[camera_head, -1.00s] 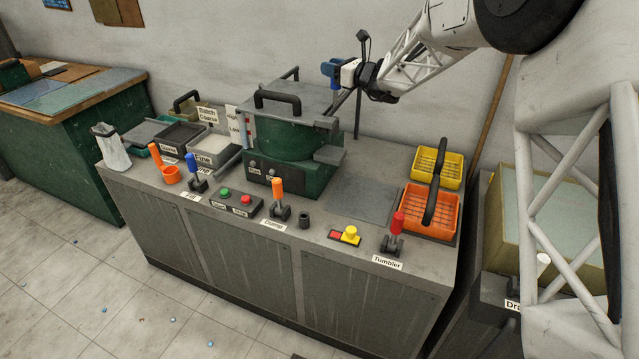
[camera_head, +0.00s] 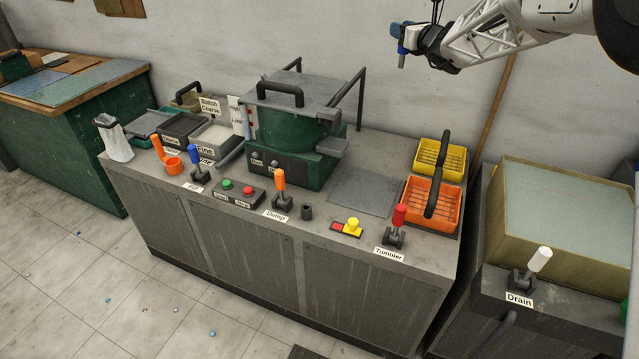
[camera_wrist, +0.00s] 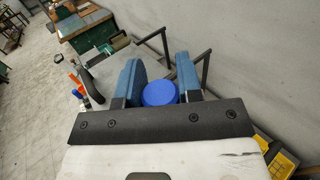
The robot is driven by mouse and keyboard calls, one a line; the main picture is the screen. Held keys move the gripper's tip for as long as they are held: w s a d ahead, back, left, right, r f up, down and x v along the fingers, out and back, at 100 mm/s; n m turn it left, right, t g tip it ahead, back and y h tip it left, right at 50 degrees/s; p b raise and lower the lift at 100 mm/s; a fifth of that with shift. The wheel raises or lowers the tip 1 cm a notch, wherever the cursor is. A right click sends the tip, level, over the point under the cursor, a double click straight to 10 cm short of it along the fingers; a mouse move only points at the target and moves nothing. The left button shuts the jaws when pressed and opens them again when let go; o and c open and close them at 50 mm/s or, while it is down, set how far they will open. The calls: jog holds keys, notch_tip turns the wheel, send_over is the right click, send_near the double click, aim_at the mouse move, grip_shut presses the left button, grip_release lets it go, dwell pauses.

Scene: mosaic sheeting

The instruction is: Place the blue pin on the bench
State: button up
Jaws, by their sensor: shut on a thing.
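The blue pin (camera_head: 402,61) hangs upright in the air, with its grey shaft pointing down in the head view. Its round blue head (camera_wrist: 160,93) shows between the two blue fingers in the wrist view. My gripper (camera_head: 404,46) is shut on the pin near its head. It is high above the back right of the bench (camera_head: 245,262), near the wall, well clear of the bench top. The fingers also show in the wrist view (camera_wrist: 159,80). The pin's shaft is hidden there.
A green machine with a grey lid (camera_head: 300,140) stands at the bench's middle back. Levers and buttons line the front edge. Yellow (camera_head: 430,157) and orange baskets (camera_head: 421,205) sit at the right. A flat grey plate (camera_head: 362,193) lies clear between machine and baskets.

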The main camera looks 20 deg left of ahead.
jog(key=d+r+m+t+h, duration=0.3)
jog(key=d+m+h, duration=0.15)
jog(key=d, duration=1.25)
jog(key=d+r+m+t+h, duration=0.25)
jog(key=d+t+h, duration=0.2)
jog(key=d, duration=1.15)
jog(key=a+f+n+g+y, duration=0.8)
jog(key=a+f+y, duration=0.2)
jog(key=a+f, duration=1.1)
jog(key=s+a+f+n+g, duration=0.2)
jog(key=s+a+f+g, duration=0.2)
jog(key=f, duration=0.3)
jog(key=s+a+f+n+g+y, duration=0.1)
jog(key=s+a+f+n+g, duration=0.2)
jog(key=s+a+f+g, duration=0.1)
jog(key=s+a+f+n+g+y, duration=0.1)
jog(key=s+a+f+n+g, duration=0.2)
jog(key=s+f, duration=0.4)
jog(key=shift+s+a+f+g, duration=0.15)
jog(key=shift+a+f+g, duration=0.5)
jog(key=shift+f+g, duration=0.95)
jog(key=shift+f+t, duration=0.25)
jog(key=shift+t, duration=0.1)
